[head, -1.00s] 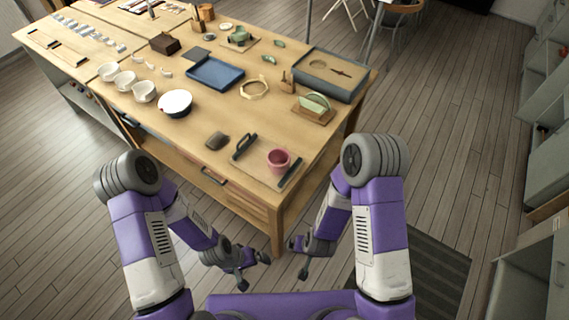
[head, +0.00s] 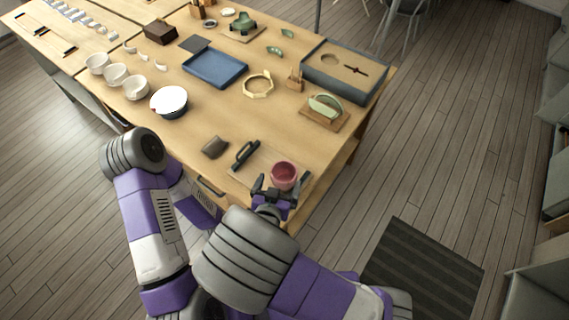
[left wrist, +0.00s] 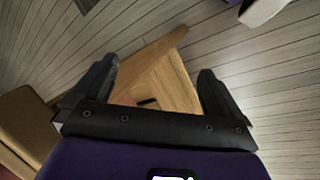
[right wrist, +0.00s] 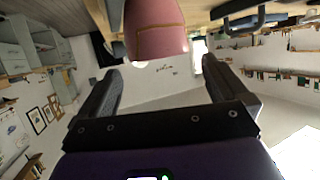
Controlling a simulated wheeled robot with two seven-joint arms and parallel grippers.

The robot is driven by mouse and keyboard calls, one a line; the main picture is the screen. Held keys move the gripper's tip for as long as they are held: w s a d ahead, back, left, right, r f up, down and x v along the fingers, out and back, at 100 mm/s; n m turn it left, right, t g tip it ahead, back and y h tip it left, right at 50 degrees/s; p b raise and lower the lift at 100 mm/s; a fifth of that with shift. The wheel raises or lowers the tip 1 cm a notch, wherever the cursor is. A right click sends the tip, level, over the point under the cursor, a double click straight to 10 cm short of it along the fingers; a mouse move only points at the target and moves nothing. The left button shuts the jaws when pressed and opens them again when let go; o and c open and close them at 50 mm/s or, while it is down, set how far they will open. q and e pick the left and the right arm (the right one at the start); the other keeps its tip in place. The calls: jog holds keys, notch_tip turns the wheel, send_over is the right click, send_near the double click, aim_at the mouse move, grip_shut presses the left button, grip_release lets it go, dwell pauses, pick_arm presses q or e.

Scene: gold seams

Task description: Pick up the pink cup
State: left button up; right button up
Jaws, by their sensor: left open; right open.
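My right gripper (head: 279,186) is open at the cup's near side. In the right wrist view the cup (right wrist: 155,32) looms above and just beyond the gap between the open fingers (right wrist: 161,70); nothing is held. My left gripper (left wrist: 158,70) is open and empty in the left wrist view, with a wooden table corner below it.
A dark grey block (head: 215,146) lies left of the board. Table (head: 330,158) right of the cup is clear.

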aim_at(286, 165)
jog(key=shift+x, duration=0.85)
jog(key=b+x, duration=0.1)
jog(key=x, duration=0.4)
jog(key=shift+f+b, duration=0.15)
jog(key=shift+b, duration=0.2)
jog(key=shift+c, duration=0.5)
jog(key=c, duration=0.6)
jog(key=shift+o, duration=0.2)
